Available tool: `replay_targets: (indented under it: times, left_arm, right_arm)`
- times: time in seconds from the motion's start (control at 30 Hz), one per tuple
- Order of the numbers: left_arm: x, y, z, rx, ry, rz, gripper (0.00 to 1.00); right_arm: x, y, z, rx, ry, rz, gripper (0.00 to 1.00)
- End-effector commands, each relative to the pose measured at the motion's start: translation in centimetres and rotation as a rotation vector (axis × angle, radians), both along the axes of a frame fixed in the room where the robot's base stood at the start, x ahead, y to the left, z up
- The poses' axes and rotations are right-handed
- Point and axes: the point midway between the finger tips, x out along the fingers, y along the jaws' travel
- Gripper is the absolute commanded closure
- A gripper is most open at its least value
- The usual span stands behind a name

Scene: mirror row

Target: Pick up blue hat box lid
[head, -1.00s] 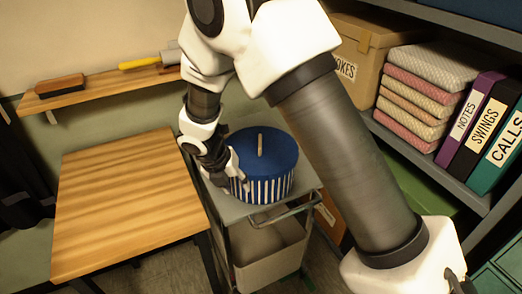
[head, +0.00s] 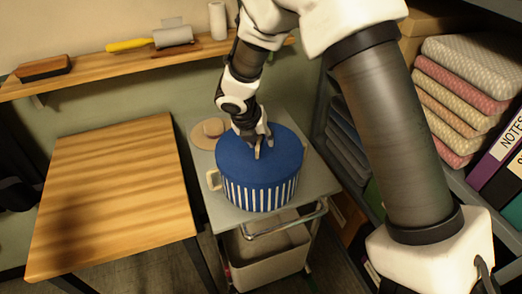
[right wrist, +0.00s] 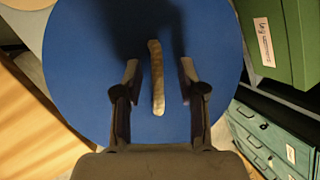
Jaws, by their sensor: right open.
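The blue hat box lid (head: 232,158) sits on a blue-and-white striped hat box (head: 259,197) on the grey trolley. In the right wrist view the lid (right wrist: 85,70) fills the middle. Its tan strap handle (right wrist: 157,78) stands between the two open fingers of my right gripper (right wrist: 160,85), with a gap on each side. In the head view my right gripper (head: 260,140) is over the lid's middle and hides part of the handle. My left gripper is out of view.
A straw hat (head: 213,128) lies behind the box on the trolley top (head: 318,180). A bare wooden table (head: 115,200) stands at left. A wall shelf (head: 90,82) holds brushes and a roller. Shelving with folded cloths (head: 465,75) and binders is at right.

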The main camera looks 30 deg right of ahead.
Motion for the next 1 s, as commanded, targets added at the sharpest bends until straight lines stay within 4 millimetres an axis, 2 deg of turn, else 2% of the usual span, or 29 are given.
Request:
replay_targets:
  times: [0.13, 0.17, 0.2, 0.27, 0.73, 1.0]
  left_arm:
    - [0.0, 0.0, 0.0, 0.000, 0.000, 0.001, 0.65]
    - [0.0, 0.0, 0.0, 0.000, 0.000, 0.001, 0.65]
    - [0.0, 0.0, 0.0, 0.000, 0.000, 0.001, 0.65]
    - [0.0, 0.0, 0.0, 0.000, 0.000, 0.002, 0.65]
    - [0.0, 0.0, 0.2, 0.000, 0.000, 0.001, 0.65]
    - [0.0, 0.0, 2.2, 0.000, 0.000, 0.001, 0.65]
  right_arm:
    - [0.0, 0.0, 0.1, -0.001, -0.001, 0.001, 0.60]
    - [0.0, 0.0, 0.1, -0.001, -0.001, 0.001, 0.67]
    - [0.0, 0.0, 0.1, -0.001, 0.000, 0.001, 0.81]
    - [0.0, 0.0, 0.1, -0.001, 0.000, 0.001, 1.00]
    - [-0.1, 0.1, 0.1, 0.000, 0.003, 0.000, 1.00]
    - [-0.1, 0.4, 1.7, 0.000, 0.003, -0.001, 1.00]
